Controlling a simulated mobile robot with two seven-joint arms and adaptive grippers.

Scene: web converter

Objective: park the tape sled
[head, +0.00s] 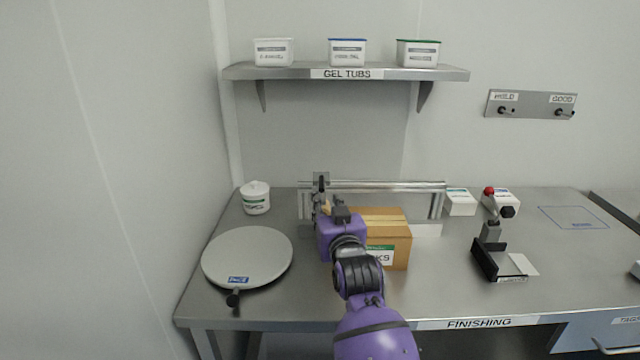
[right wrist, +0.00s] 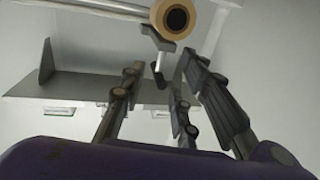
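The tape sled (head: 320,184) is a dark grey carriage at the left end of the rail (head: 385,184) in the head view. In the right wrist view its tan tape roll (right wrist: 177,18) shows at the top, with a grey bracket and short handle (right wrist: 158,68) below. My right gripper (head: 332,207) is just in front of the sled in the head view and partly hides it. In the right wrist view its dark fingers (right wrist: 160,88) are spread, with the handle near their tips and a visible gap on the left. My left gripper is not in view.
A taped cardboard box (head: 395,245) stands right of my right gripper, under the rail. A round grey turntable (head: 247,255) and white tub (head: 256,198) are at left. A black tool stand (head: 490,255) is at right. The gel tub shelf (head: 440,73) hangs above.

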